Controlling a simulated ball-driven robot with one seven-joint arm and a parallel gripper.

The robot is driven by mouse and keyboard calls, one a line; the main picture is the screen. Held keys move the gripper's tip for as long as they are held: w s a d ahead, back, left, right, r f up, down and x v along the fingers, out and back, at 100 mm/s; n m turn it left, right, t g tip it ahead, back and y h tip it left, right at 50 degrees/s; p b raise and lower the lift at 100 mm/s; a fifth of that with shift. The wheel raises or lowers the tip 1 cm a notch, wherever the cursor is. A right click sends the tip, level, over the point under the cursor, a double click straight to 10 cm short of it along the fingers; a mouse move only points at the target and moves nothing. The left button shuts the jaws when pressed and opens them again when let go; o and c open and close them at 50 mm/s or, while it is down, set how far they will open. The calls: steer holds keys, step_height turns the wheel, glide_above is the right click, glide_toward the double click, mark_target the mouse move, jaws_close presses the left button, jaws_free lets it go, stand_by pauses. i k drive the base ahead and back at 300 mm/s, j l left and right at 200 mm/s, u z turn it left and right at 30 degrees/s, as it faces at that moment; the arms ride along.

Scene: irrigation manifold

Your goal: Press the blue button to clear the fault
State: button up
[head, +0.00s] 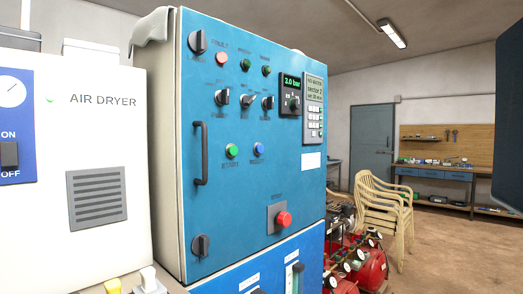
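The blue button (258,149) sits on the front of a blue control cabinet (225,185), right beside a green button (232,151). A small label lies under each. A reddish lamp (222,59) at the top left of the panel has a label that seems to read "FAULT". Two green lamps are to its right. The cabinet front is seen at an angle, and nothing covers the blue button. My gripper is not in view.
A red mushroom button (284,219) and a black door handle (201,153) stick out from the cabinet. A white air dryer (95,150) stands at left. Red tanks (372,268) and stacked chairs (383,212) are at right. A dark shape (508,120) cuts the right edge.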

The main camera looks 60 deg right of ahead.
mark_target(259, 149)
steer(key=k+l+z, duration=0.1)
steer(key=l+z, duration=0.25)
steer(key=l, duration=0.35)
steer(key=l+z, duration=0.35)
steer(key=l, duration=0.4)
steer(key=i+l+z, duration=0.1)
steer(key=l+z, duration=0.25)
steer(key=l, duration=0.4)
